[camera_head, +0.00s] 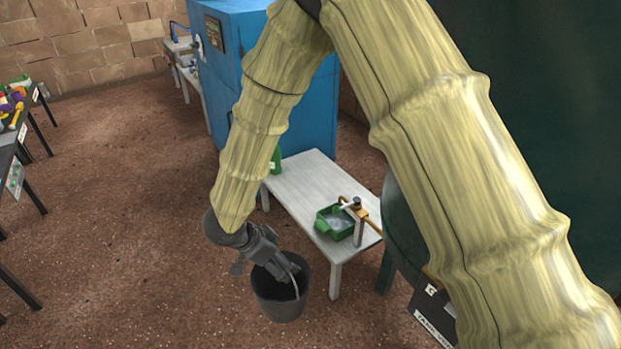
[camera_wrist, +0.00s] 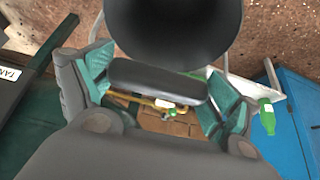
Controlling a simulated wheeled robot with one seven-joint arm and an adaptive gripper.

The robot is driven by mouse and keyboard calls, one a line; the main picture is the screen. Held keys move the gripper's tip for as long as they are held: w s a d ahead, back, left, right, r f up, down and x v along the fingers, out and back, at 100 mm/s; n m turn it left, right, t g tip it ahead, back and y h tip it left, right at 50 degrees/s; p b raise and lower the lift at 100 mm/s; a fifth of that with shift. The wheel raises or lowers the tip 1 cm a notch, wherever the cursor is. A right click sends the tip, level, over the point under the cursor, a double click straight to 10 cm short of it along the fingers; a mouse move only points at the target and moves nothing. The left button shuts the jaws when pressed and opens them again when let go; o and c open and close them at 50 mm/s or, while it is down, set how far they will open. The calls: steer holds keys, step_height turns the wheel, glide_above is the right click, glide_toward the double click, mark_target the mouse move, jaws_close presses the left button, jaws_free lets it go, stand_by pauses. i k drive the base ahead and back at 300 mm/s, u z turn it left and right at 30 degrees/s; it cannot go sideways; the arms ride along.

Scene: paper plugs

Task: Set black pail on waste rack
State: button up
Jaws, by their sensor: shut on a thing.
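The black pail (camera_head: 280,305) hangs upright below my gripper (camera_head: 283,268), in front of the white table. Its pale wire handle rises to my fingers. In the wrist view the pail's dark round body (camera_wrist: 175,30) fills the top middle. The dark handle grip (camera_wrist: 155,82) lies across between the teal pads of my gripper (camera_wrist: 158,88), which is shut on it. The pail looks clear of the floor, but I cannot tell by how much. I cannot identify a waste rack in either view.
A white table (camera_head: 305,190) with a green basin (camera_head: 334,222) and a tap stands just behind the pail. A blue cabinet (camera_head: 305,110) is beyond it. A dark table (camera_head: 12,135) with coloured items is at the far left. Open brown floor (camera_head: 130,200) lies between.

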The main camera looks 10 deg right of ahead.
mark_target(303, 195)
steer(key=z, duration=0.05)
steer(key=i, duration=1.6)
steer(key=u, duration=0.1)
